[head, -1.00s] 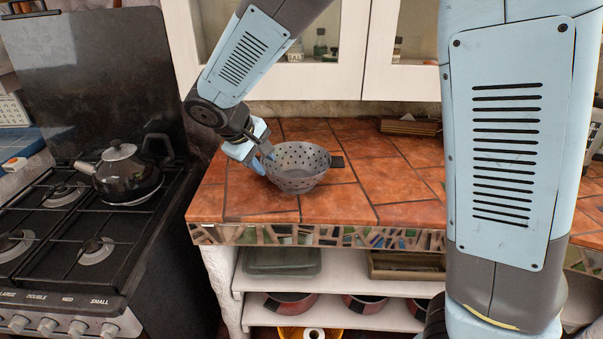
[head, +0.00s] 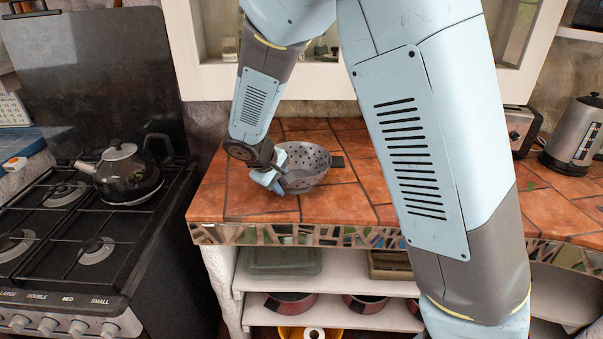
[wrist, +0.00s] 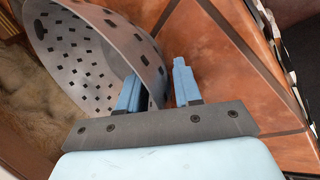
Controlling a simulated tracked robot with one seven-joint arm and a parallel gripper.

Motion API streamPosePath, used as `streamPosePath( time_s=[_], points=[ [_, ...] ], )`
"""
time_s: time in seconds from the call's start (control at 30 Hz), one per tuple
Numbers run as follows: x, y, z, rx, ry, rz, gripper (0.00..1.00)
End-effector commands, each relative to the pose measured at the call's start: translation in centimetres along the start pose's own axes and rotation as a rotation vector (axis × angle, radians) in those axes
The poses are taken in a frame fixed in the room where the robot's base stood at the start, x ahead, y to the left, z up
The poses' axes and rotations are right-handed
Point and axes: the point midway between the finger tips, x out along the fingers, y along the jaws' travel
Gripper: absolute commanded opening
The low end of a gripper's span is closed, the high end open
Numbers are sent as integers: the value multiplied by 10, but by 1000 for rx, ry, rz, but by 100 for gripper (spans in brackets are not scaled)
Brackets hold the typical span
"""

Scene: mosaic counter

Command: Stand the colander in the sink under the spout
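The grey perforated colander (head: 309,160) stands upright on the tiled counter, left of centre in the head view, with a dark handle on its right. In the wrist view the colander (wrist: 95,50) fills the upper left. My gripper (head: 277,181) is at the colander's near left side. In the wrist view my gripper (wrist: 157,78) has its two blue fingers apart. The rim runs between them, one finger on the bowl side and the other outside over the tiles. Contact with the rim cannot be told. The sink and spout are not in view.
A stove (head: 60,240) with a black kettle (head: 126,174) stands to the left. A toaster (head: 520,128) and a steel electric kettle (head: 577,138) stand at the back right. Bare counter tiles (head: 330,205) lie in front of the colander. My arm hides part of the counter.

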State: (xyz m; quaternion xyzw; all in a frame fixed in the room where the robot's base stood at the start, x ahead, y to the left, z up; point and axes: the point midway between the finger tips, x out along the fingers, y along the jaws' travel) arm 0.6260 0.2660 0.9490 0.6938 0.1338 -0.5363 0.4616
Motion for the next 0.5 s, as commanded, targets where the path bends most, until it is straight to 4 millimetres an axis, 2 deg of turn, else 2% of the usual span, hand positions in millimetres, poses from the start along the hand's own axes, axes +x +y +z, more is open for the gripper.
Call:
streamPosePath(
  time_s=[0.1, 0.37, 0.5],
  points=[
    [9, 0, 0, -1, -1, 0, 34],
    [10, 0, 0, 1, 0, 0, 34],
    [10, 0, 0, 1, 0, 0, 21]
  ],
)
